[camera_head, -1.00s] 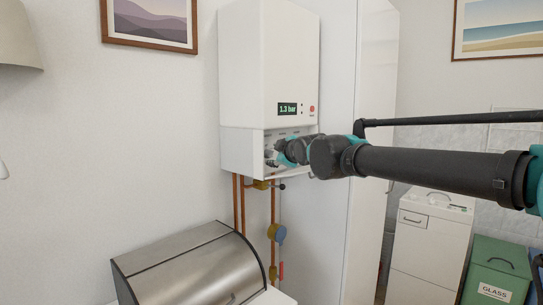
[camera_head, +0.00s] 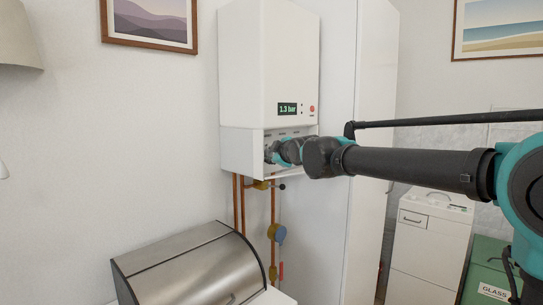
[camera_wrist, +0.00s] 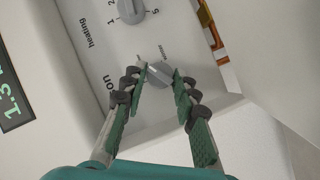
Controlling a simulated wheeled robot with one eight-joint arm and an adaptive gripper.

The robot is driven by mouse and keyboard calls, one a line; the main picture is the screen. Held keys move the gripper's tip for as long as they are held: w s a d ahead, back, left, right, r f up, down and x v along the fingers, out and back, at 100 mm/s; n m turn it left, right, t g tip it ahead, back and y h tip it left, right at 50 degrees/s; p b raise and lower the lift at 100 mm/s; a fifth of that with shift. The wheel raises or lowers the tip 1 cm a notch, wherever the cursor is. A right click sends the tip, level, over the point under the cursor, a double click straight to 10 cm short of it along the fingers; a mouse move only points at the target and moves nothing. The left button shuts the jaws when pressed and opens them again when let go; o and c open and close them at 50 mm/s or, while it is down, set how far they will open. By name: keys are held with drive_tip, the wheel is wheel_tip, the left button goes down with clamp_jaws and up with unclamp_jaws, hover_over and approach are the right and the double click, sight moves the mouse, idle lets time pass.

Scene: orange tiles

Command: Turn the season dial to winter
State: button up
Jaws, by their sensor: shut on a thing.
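The season dial (camera_wrist: 154,72) is a light grey knob on the boiler's white lower panel. In the wrist view a small label beside it seems to read "winter", but the print is too small to be sure. My gripper (camera_wrist: 161,77) has its green-padded fingers on either side of this knob and is shut on it. In the head view my gripper (camera_head: 272,152) reaches into the open front of the boiler (camera_head: 262,65) and hides the dial.
A second grey dial (camera_wrist: 131,10), numbered and marked "heating", is beside the season dial. The boiler's display (camera_head: 288,109) reads 1.3 bar. A tall white cabinet (camera_head: 372,90) stands to the right.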

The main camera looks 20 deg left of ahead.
clamp_jaws()
drive_tip(key=m+g, duration=0.1)
drive_tip(key=m, duration=0.1)
drive_tip(key=m+g, duration=0.1)
drive_tip(key=g, duration=0.1)
drive_tip(key=shift+w+d+r+m, duration=0.1)
drive_tip(key=shift+w+r+m, duration=0.1)
drive_tip(key=shift+m, duration=0.2)
drive_tip(key=m+g, duration=0.3)
drive_tip(key=shift+w+m+g+y, duration=0.15)
drive_tip(key=shift+m+g+y, duration=0.15)
drive_tip(key=shift+m+y, duration=0.1)
drive_tip(key=shift+r, duration=0.1)
drive_tip(key=o, duration=1)
unclamp_jaws()
drive_tip(key=shift+d, duration=0.1)
drive_tip(key=v, duration=1.2)
